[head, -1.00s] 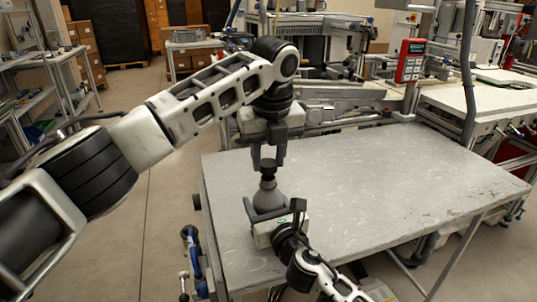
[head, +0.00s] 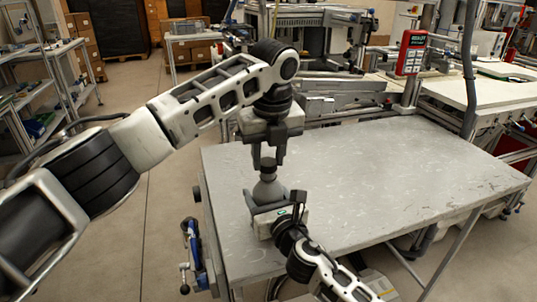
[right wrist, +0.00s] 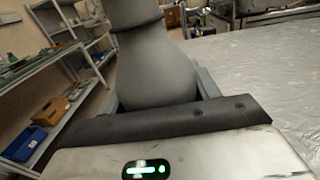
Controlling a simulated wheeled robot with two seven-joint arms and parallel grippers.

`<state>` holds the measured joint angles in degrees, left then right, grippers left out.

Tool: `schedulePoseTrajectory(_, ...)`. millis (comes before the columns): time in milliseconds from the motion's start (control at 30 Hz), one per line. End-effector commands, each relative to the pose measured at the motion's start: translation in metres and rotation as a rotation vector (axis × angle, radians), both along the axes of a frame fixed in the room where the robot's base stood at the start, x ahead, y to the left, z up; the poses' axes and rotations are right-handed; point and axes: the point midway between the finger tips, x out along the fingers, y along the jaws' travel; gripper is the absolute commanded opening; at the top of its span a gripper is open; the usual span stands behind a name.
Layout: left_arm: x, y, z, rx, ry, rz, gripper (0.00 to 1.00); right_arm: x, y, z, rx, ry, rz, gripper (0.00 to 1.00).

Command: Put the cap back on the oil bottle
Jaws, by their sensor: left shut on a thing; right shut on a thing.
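The grey oil bottle (head: 268,190) stands upright near the left end of the table, with a round body and narrow neck. My right gripper (head: 268,208) is shut on its body from the near side. In the right wrist view the bottle (right wrist: 155,70) fills the space between the fingers; its top is out of frame. My left gripper (head: 267,158) points down from above and is shut on the small dark cap (head: 268,164). The cap is in line over the bottle's neck, at its top. I cannot tell whether it is seated or only touching.
The grey table (head: 390,185) is bare to the right of the bottle. Its left edge is close to the bottle. A red control box (head: 411,52) stands on a post behind the table. Shelves (head: 35,90) stand at the far left.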

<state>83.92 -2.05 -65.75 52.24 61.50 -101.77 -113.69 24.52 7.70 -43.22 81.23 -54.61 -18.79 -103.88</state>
Motion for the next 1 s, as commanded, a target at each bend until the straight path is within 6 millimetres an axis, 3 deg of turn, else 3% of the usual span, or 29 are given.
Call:
schedulePoseTrajectory(633,0.0,0.0,-0.012,0.001,0.001,0.0,0.12,0.0,0.0,0.0,0.001,0.001,0.0,0.19)
schedulePoseTrajectory(667,0.0,0.0,-0.011,0.001,0.001,-0.001,0.12,0.0,0.0,0.0,0.001,0.001,0.0,0.0)
schedulePoseTrajectory(733,0.0,0.0,-0.011,0.0,0.001,-0.017,0.12,0.0,0.0,0.0,0.001,0.001,0.0,0.0)
schedulePoseTrajectory(867,0.0,0.001,-0.011,-0.002,0.002,-0.187,0.12,0.0,0.0,0.0,0.001,0.001,0.0,0.0)
schedulePoseTrajectory(1000,0.0,0.002,-0.012,-0.003,0.001,-0.493,0.12,0.0,0.0,-0.001,0.001,0.001,0.0,0.0)
